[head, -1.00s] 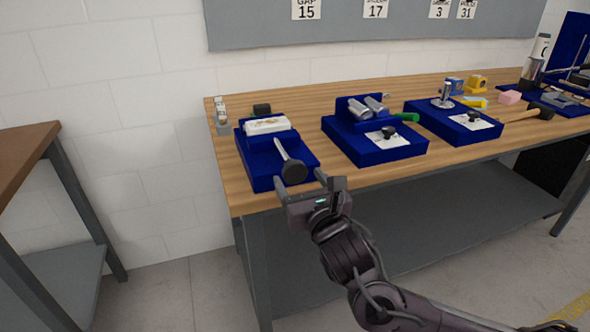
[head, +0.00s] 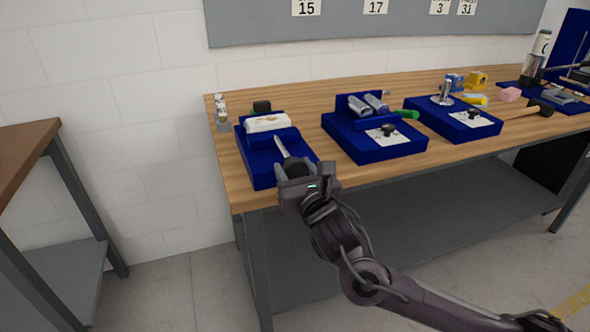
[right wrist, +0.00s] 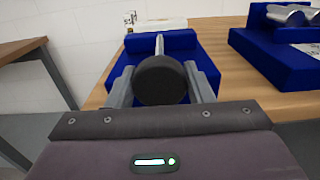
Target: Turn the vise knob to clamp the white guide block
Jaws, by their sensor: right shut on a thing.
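The blue vise (head: 258,164) stands at the left end of the wooden bench. The white guide block (head: 267,122) lies at the back of it and shows at the top of the right wrist view (right wrist: 160,25). The dark round vise knob (right wrist: 161,80) sits at the near end of a metal screw rod (head: 281,147). My right gripper (head: 295,170) is at the knob, and in the right wrist view its fingers stand on either side of it, shut on it. The gripper partly hides the knob in the head view. My left gripper is out of view.
Two more blue fixtures (head: 375,150) (head: 470,124) stand to the right on the bench (head: 225,165). A green-handled tool (head: 407,114) and a wooden-handled mallet (head: 527,112) lie near them. Small metal pieces (head: 221,115) stand at the bench's left edge. A second table (head: 30,145) is at far left.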

